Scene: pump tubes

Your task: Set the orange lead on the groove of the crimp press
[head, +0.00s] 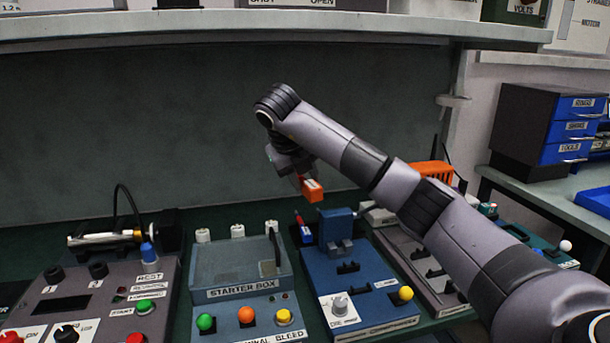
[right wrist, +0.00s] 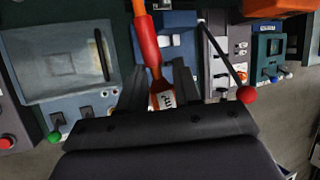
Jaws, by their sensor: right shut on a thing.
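My right gripper (head: 304,178) hangs from the arm above the bench, shut on the orange lead (head: 312,193). In the right wrist view the lead (right wrist: 148,45) runs away from between the fingers (right wrist: 158,86), with a white printed tag near the grip. The blue unit (head: 345,265) below, with an upright blue block (head: 337,226), looks like the crimp press; its label is too small to read. The lead is held above this unit, apart from it in the head view. The groove cannot be made out clearly. My left gripper is not in view.
The starter box (head: 238,273) stands left of the blue unit, and a grey control box (head: 95,295) farther left. In the right wrist view a lever with a red ball (right wrist: 246,95) sticks out right of the fingers. A shelf (head: 200,24) runs above the bench.

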